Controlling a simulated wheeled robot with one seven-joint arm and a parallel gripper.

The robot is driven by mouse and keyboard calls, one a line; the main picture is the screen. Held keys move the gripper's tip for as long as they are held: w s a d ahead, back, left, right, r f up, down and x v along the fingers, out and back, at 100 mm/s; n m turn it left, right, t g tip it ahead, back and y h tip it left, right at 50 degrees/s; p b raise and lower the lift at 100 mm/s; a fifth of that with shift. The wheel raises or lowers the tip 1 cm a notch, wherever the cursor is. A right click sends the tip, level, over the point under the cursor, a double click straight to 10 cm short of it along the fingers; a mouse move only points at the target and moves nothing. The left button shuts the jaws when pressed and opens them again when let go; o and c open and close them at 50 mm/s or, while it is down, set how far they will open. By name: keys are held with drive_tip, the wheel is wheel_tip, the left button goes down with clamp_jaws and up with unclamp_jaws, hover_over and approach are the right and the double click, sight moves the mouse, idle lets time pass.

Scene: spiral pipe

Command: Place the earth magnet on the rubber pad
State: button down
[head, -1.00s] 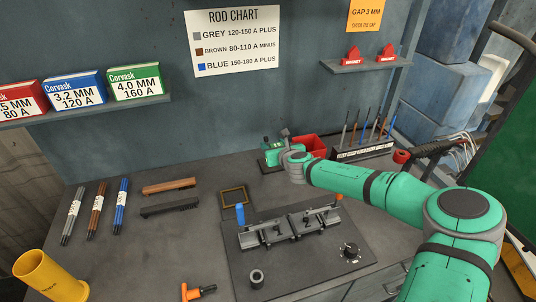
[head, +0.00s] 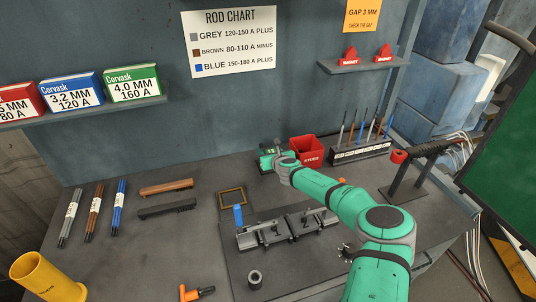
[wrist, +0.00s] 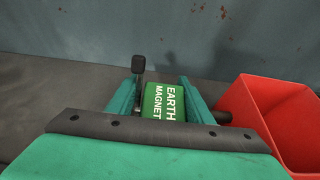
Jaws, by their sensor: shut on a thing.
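The earth magnet (wrist: 163,103) is a green block with white lettering, seen between the two green fingers in the wrist view. My gripper (wrist: 160,85) is shut on it. In the head view my gripper (head: 270,157) is at the back of the bench near the wall, left of the red bin. Whether the magnet touches the bench is unclear. A dark square with a yellow-brown edge (head: 245,189), which looks like the rubber pad, lies in front of and left of my gripper. A blue upright piece stands at its front edge.
The red bin (head: 305,150) is close to my gripper's right; its wall (wrist: 245,105) shows in the wrist view. A clamp fixture (head: 265,235) stands in front. A rod rack (head: 360,152) is at back right. Brushes (head: 167,208) and rods lie left.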

drive_tip(key=shift+a+f, duration=0.1)
drive_tip(key=shift+f, duration=0.5)
drive_tip(key=c, duration=0.9)
unclamp_jaws()
drive_tip(key=shift+s+d+f, duration=0.1)
drive_tip(key=shift+d+f, duration=0.05)
drive_tip(key=shift+d, duration=0.15)
drive_tip(key=shift+a, duration=0.15)
drive_tip(key=shift+s+r, duration=0.2)
drive_tip(key=shift+r, duration=0.05)
drive_tip(key=v, duration=1.1)
drive_tip(key=shift+s, duration=0.25)
